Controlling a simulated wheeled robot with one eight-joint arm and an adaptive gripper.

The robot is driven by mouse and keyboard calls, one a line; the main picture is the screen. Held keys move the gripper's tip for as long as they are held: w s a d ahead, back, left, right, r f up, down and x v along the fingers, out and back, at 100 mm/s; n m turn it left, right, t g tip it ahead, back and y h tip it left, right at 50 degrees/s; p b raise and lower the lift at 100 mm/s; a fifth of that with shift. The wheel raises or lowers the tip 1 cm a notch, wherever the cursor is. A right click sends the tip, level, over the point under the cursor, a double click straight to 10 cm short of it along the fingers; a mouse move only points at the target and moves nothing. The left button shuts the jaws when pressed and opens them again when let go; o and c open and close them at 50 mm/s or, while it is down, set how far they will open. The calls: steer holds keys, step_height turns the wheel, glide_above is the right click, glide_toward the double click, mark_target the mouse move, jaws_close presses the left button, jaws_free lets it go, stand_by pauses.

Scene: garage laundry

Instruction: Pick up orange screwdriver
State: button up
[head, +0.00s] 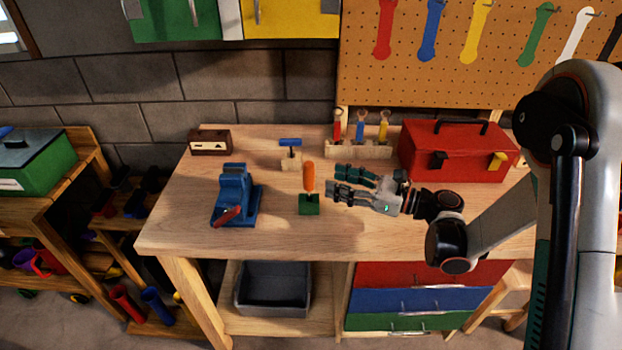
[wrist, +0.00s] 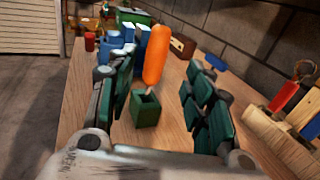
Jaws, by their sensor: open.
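The orange screwdriver (head: 309,177) stands upright, handle up, in a small green block holder (head: 309,206) on the workbench. In the wrist view its orange handle (wrist: 155,54) rises from the green holder (wrist: 146,110), in the gap between my fingers and ahead of them. My gripper (head: 345,184) is just right of the screwdriver, pointing left. It also shows in the wrist view (wrist: 160,103) with its two dark green fingers spread wide. It is open and empty, and no contact with the screwdriver is visible. The shaft is mostly hidden in the holder.
A blue vise (head: 233,195) stands left of the holder. A wooden rack (head: 362,150) with several screwdrivers and a red toolbox (head: 455,155) stand at the back right. The bench front (head: 290,240) is clear.

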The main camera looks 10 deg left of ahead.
mark_target(314, 177)
steer(key=a, duration=0.2)
steer(key=a+b, duration=0.1)
steer(key=a, duration=0.2)
steer(key=a+b, duration=0.1)
steer(key=a, duration=0.2)
steer(key=shift+w+a+f, duration=0.15)
steer(key=shift+w+a, duration=0.1)
steer(key=shift+w, duration=0.15)
jaws_close()
